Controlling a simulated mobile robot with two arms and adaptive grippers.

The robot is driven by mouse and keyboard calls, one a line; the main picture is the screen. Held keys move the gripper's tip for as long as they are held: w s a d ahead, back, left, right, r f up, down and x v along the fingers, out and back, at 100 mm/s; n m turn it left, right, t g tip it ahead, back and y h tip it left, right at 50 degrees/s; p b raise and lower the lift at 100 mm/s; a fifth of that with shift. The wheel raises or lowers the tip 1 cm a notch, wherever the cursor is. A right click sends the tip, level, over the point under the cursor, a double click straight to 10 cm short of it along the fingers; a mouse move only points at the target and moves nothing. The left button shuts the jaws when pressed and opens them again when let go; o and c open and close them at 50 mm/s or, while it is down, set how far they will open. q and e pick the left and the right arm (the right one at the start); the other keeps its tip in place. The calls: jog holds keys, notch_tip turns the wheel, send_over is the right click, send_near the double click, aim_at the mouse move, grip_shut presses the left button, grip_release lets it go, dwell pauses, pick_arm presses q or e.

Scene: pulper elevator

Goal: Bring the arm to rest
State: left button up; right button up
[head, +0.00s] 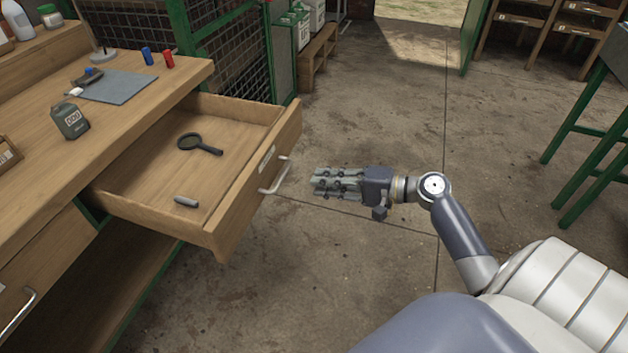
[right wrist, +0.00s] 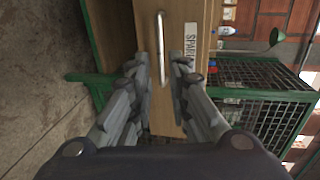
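My right gripper (head: 318,183) is at the centre of the head view, its fingers pointing left toward the open wooden drawer (head: 238,205). A visible gap separates the fingertips from the metal drawer handle (head: 277,178). In the right wrist view, the fingers of the gripper (right wrist: 161,72) are spread apart and empty, with the handle (right wrist: 160,35) showing ahead between them. My right arm (head: 462,230) comes in from the lower right. The left gripper is not in view.
The drawer is pulled out from a wooden workbench (head: 150,78) and holds a magnifying glass (head: 198,144) and a small grey cylinder (head: 186,201). A dark canister (head: 70,121) stands on the bench. A green-legged table (head: 590,140) stands at right. Concrete floor between is clear.

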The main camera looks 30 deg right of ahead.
dwell(0.5)
jog(key=s+a+f+n+g+h, duration=0.25)
jog(key=s+f, duration=0.35)
jog(key=f, duration=0.4)
jog(key=s+a+f+n+g+h, duration=0.25)
jog(key=s+a+f, duration=0.2)
jog(key=f, duration=0.65)
jog(key=s+a+f+n+g+h, duration=0.1)
jog(key=s+a+f+n+g, duration=0.2)
jog(key=s+f, duration=0.5)
jog(key=s+a+f+n+g+h, duration=0.25)
jog(key=s+a+f+n, duration=0.2)
jog(key=f, duration=0.25)
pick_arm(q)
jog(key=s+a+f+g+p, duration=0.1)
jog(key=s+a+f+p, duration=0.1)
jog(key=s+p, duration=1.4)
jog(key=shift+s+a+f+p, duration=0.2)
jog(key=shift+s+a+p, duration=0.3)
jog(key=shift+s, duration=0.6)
pick_arm(e)
jog(key=s+d+f, duration=0.1)
jog(key=s+d, duration=0.1)
jog(key=s, duration=0.7)
jog(key=s+d+f+h, duration=0.1)
jog(key=s+d, duration=0.1)
jog(key=s, duration=0.7)
jog(key=shift+s+d+f+g, duration=0.15)
jog(key=shift+s+d+g, duration=0.1)
jog(key=shift+s+g, duration=0.1)
